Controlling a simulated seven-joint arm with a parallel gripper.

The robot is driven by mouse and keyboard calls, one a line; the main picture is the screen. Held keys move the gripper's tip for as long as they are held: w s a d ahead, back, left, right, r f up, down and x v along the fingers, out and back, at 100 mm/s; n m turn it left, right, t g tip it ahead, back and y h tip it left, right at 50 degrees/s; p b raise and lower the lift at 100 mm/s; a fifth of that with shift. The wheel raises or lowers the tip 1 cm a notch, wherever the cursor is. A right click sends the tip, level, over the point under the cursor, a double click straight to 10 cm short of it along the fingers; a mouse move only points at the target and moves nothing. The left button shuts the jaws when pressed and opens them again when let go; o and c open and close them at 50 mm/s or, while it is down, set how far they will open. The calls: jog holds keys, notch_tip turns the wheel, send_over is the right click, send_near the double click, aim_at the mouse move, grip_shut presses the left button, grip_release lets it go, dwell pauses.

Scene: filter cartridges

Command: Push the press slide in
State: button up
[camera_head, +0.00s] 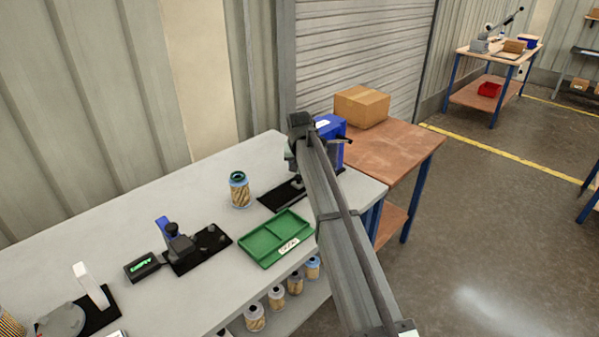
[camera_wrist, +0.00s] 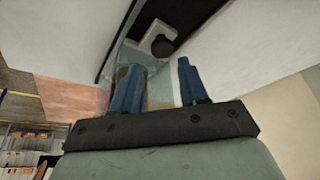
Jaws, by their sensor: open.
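In the wrist view, a round black knob (camera_wrist: 163,45) stands on a pale grey plate (camera_wrist: 153,31), which lies on a black base. It seems to be the press slide. My gripper (camera_wrist: 157,68) is open, with its two blue fingers apart and nothing clearly held between them. The knob is just beyond the fingertips, in line with the gap; I cannot tell whether they touch. In the head view, the black base (camera_head: 272,203) is at the right end of the grey bench, and my arm hides much of the press. A translucent shape behind the left finger is unclear.
A filter cartridge (camera_head: 239,190) stands left of the black base. A green tray (camera_head: 262,262) lies in front. A fixture with a blue lever (camera_head: 163,226) is farther left.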

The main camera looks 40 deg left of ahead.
jog(key=v, duration=0.9)
dwell(0.3)
